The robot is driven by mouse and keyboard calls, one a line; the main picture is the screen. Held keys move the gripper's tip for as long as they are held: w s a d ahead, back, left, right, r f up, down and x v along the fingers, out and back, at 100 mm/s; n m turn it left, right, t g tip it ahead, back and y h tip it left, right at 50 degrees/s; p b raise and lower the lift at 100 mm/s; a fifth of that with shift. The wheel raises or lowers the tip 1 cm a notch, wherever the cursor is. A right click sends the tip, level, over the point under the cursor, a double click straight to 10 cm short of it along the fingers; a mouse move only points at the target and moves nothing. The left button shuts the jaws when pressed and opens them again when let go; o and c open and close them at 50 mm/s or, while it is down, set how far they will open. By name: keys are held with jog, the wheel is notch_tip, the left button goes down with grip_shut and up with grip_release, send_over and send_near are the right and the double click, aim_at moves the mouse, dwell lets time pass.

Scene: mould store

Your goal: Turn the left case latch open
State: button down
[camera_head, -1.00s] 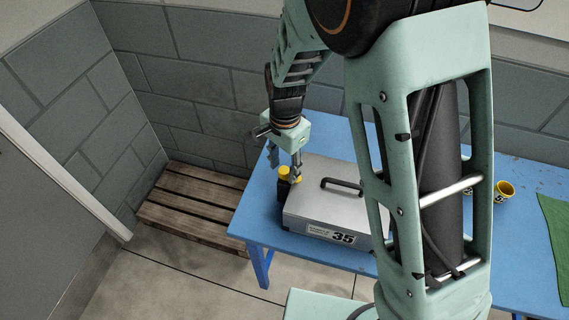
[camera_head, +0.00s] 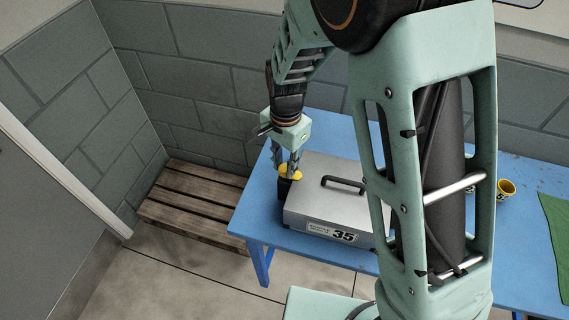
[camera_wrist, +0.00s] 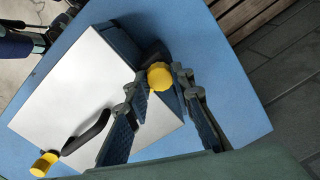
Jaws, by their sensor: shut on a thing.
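The silver-grey case (camera_head: 318,205) with a black handle (camera_head: 343,185) and a "35" label lies on the blue table. The left latch (camera_head: 290,171) is a yellow knob on a dark mount at the case's left end. It also shows in the wrist view (camera_wrist: 160,77), between the fingertips. My gripper (camera_head: 288,164) comes down from above and is shut on this knob, one finger on each side; it also shows in the wrist view (camera_wrist: 161,72). A second yellow knob (camera_wrist: 44,165) shows at the case's other end; my arm hides it in the head view. How far the latch is turned cannot be told.
The blue table (camera_head: 255,215) has its left edge close to the case. A wooden pallet (camera_head: 195,205) lies on the floor at left by the block wall.

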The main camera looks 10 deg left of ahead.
aim_at(285, 167)
jog(key=n+b, duration=0.1)
jog(key=n, duration=0.2)
jog(key=shift+n, duration=0.3)
jog(key=n+b, duration=0.2)
jog(key=n, duration=0.2)
jog(key=shift+w+n, duration=0.1)
jog(key=shift+n, duration=0.2)
jog(key=n, duration=0.4)
jog(key=shift+n+b, duration=0.3)
jog(key=shift+n, duration=2.2)
jog(key=c, duration=1.7)
grip_release()
jog(key=shift+r, duration=0.1)
notch_tip(285, 167, up, 12)
jog(key=shift+f, duration=0.1)
